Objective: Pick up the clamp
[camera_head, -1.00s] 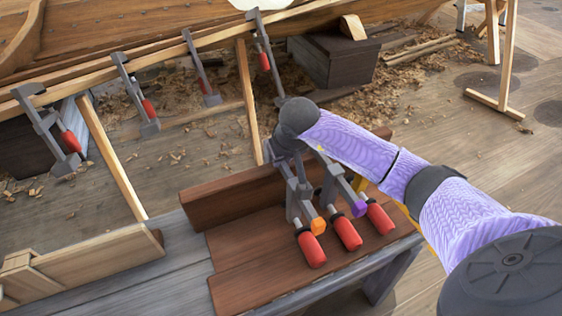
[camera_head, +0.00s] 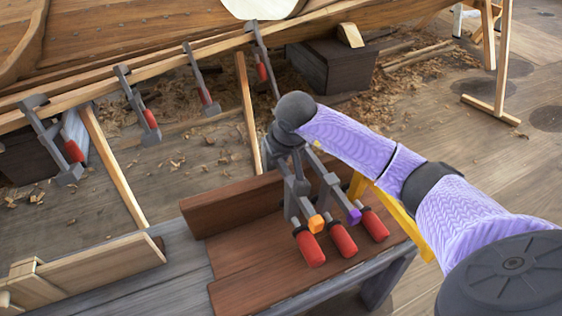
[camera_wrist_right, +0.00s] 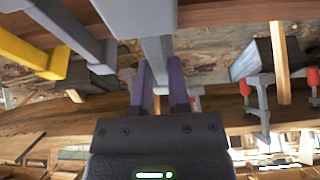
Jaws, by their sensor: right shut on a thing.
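My right gripper (camera_head: 284,160) is shut on the left one, with the clamp's red handle (camera_head: 309,246) hanging toward the front, low over the wood. An orange piece shows beside that handle. The other two, the middle clamp (camera_head: 341,240) and the right clamp (camera_head: 374,224), are beside it; a purple piece shows between them. In the right wrist view the fingers (camera_wrist_right: 161,88) close at a grey bar (camera_wrist_right: 156,48). My forearm hides part of the clamps' far side. My left gripper is out of view.
The clamps are at a brown wooden bench (camera_head: 238,257) with a raised back board. More clamps (camera_head: 140,105) hang along the hull plank behind. A yellow bar (camera_head: 402,216) runs partly behind my right arm.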

